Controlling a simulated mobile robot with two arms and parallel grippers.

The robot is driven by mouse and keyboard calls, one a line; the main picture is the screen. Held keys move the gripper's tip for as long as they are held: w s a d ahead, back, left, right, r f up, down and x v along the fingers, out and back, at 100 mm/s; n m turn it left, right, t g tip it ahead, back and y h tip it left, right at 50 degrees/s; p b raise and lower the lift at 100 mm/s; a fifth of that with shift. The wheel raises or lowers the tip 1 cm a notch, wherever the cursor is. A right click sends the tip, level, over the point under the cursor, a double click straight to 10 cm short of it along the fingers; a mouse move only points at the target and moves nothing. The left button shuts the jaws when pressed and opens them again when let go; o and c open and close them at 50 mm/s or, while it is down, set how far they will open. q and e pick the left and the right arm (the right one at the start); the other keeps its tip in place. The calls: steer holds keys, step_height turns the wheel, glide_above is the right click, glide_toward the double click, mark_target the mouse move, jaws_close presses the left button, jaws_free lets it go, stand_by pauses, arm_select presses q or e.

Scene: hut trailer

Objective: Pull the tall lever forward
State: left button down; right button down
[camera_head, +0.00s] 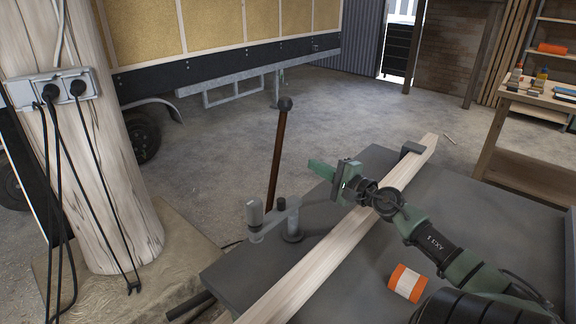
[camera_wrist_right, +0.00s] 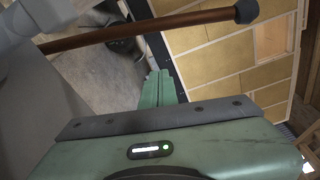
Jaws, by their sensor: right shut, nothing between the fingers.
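The tall lever (camera_head: 278,155) is a brown rod with a dark ball knob on top. It stands nearly upright, leaning slightly right, at the far edge of the grey workbench. My right gripper (camera_head: 313,166) is to the right of the lever, at about mid-height in the picture, shut and empty. In the right wrist view the lever (camera_wrist_right: 150,28) runs across the top, beyond the shut green fingertips (camera_wrist_right: 158,75), with a visible gap between. My left gripper is in neither view.
A grey clamp-like fixture (camera_head: 270,216) stands beside the lever on the workbench (camera_head: 225,279). A long wooden beam (camera_head: 300,277) lies across the bench under my right arm. An orange and white roll (camera_head: 405,283) is at the right. A wooden post (camera_head: 100,190) with sockets stands at the left.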

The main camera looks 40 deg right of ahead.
steer(key=w+p, duration=0.1)
steer(key=w, duration=0.9)
steer(key=a+p, duration=0.1)
steer(key=s+a+p, duration=0.1)
steer(key=p, duration=0.1)
steer(key=a+p, duration=0.1)
steer(key=shift+s+a+r, duration=0.15)
steer(key=shift+s+r, duration=0.2)
